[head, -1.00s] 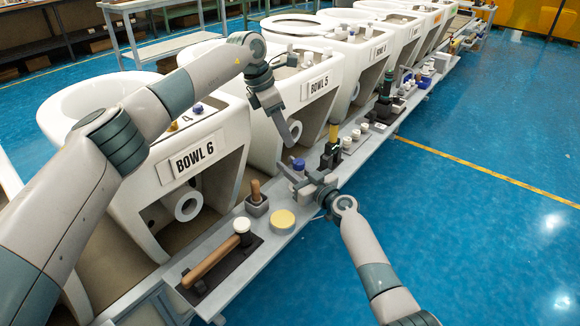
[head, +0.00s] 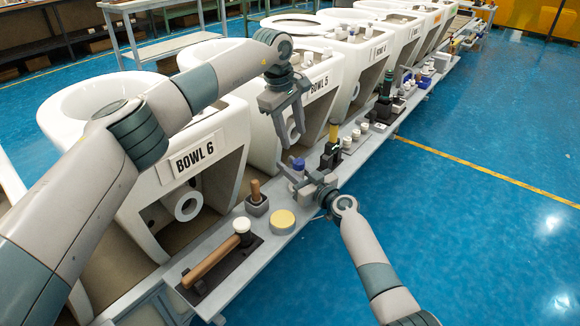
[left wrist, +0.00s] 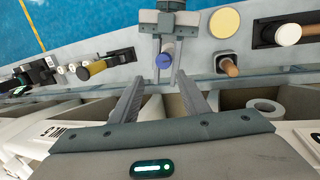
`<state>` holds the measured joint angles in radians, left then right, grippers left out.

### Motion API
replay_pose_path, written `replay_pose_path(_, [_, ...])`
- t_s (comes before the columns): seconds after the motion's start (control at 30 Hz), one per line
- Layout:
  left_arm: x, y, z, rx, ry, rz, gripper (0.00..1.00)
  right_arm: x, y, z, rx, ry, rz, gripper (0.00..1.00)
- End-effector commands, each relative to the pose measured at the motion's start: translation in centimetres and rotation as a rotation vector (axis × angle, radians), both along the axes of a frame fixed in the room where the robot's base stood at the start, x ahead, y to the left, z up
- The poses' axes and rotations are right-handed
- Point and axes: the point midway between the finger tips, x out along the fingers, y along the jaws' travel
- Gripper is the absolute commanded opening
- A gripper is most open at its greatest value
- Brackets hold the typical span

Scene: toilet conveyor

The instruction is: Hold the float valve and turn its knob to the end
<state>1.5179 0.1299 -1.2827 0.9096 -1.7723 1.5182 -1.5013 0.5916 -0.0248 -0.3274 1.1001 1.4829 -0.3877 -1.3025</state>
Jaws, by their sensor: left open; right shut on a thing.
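The float valve (head: 298,166) shows as a pale body with a blue knob (head: 298,162) on top, at the inner edge of the bench. My right gripper (head: 296,177) is shut on the valve's body, with fingers on either side of it. My left gripper (head: 290,138) is open and empty, pointing down above the valve and apart from it. In the left wrist view the knob (left wrist: 166,56) lies just beyond the gap between my left fingertips (left wrist: 160,82). My right gripper's fingers partly hide the valve body.
The narrow bench (head: 240,278) holds a wooden-handled tool (head: 210,262), a block with a wooden peg (head: 256,204), a yellow disc (head: 283,221) and a dark stand with a yellow top (head: 331,150). White bowls (head: 185,165) line its left side. Blue floor (head: 470,240) is clear at right.

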Motion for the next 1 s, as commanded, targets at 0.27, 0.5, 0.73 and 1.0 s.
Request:
replay_pose_path(0.27, [0.2, -1.0, 0.2, 0.151, -0.099, -0.432, 0.42, 0.0, 0.0, 0.0, 0.0, 0.0, 0.0, 0.0])
replay_pose_path(0.5, [0.4, -1.6, 0.5, 0.27, -0.153, -0.76, 0.42, 0.0, 0.0, 0.0, 0.0, 0.0, 0.0, 0.0])
replay_pose_path(0.73, [0.5, -1.9, 0.6, 0.331, -0.173, -0.927, 0.42, 0.0, 0.0, 0.0, 0.0, 0.0, 0.0, 0.0])
replay_pose_path(1.0, [0.5, -1.9, 0.7, 0.34, -0.176, -0.953, 0.42, 0.0, 0.0, 0.0, 0.0, 0.0, 0.0, 0.0])
